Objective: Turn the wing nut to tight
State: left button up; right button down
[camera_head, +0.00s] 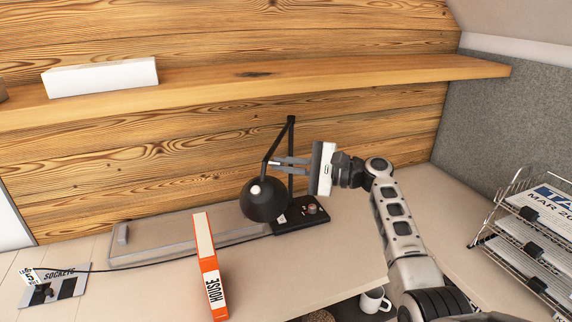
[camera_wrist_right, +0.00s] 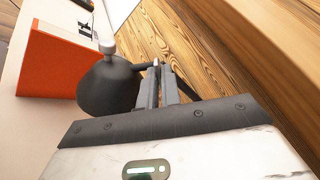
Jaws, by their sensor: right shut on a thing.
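A black desk lamp (camera_head: 265,200) has a round shade hanging from a thin arm and a post behind it. My right gripper (camera_head: 274,163) reaches in from the right at the lamp's arm, above the shade. Its fingers are nearly together. In the right wrist view the fingertips (camera_wrist_right: 155,68) close around a small pale piece beside the lamp's arm. This seems to be the wing nut (camera_wrist_right: 156,62), mostly hidden by the fingers. Its angle cannot be made out. The dark shade (camera_wrist_right: 108,85) is close to the left of the fingers there. My left gripper is out of view.
A black base with a knob (camera_head: 312,209) lies below my gripper, beside a long grey case (camera_head: 180,238). An orange-and-white book (camera_head: 208,270) stands in front. A wooden shelf (camera_head: 330,72) runs above. A wire paper rack (camera_head: 520,245) is at right, a mug (camera_head: 373,301) below the desk edge.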

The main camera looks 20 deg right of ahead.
jog(key=c, duration=1.6)
grip_release()
